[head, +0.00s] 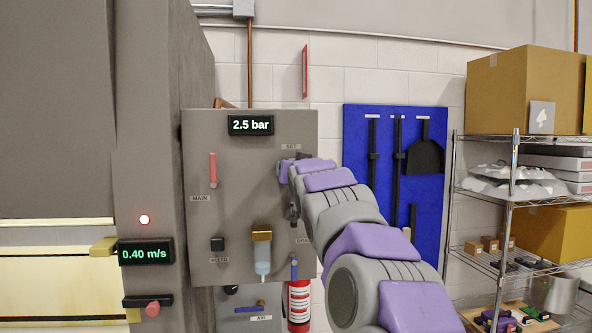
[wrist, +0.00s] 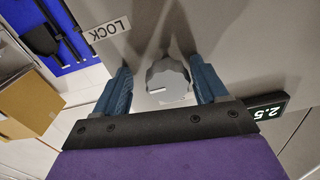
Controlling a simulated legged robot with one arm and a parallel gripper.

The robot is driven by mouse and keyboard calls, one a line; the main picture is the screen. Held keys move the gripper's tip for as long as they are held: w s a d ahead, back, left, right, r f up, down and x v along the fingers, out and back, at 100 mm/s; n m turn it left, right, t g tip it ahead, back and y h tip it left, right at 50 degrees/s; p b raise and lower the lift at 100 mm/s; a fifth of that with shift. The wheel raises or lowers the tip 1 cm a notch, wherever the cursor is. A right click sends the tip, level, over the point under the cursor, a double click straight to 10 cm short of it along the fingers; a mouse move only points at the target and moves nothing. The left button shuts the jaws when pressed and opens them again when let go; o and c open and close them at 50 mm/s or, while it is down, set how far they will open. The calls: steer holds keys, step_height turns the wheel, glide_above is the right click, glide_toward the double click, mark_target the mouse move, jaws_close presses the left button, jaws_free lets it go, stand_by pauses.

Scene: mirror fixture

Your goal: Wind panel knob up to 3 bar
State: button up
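The grey panel (head: 230,150) carries a display (head: 251,125) reading 2.5 bar. The same display (wrist: 267,112) shows partly in the wrist view, reading 2.5. A grey faceted knob (wrist: 168,84) with a white pointer line sits on the panel in the wrist view. My gripper (wrist: 161,68) has its two blue fingers on either side of the knob. A gap shows at the left finger; whether the right finger touches is unclear. In the head view my gripper (head: 285,172) is at the panel's right side below the SET label, and the knob is hidden there.
A red lever (head: 213,169) marks MAIN on the panel's left. A black knob (head: 217,244), a filter bowl (head: 262,255) and a blue lever (head: 294,268) sit lower. A LOCK label (wrist: 107,30) is near the knob. A blue tool board (head: 360,180) and shelving stand right.

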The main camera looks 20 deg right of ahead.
steer(key=shift+c, duration=0.8)
steer(key=shift+a, duration=0.5)
steer(key=c, duration=0.4)
steer(key=shift+d, duration=0.1)
steer(key=c, duration=0.4)
steer(key=shift+f+m+b, duration=0.2)
steer(key=shift+m+b, duration=0.1)
steer(key=shift+b, duration=0.3)
steer(key=shift+m+b, duration=0.6)
steer(key=shift+b, duration=0.3)
steer(key=shift+m+b, duration=0.8)
steer(key=shift+r, duration=0.15)
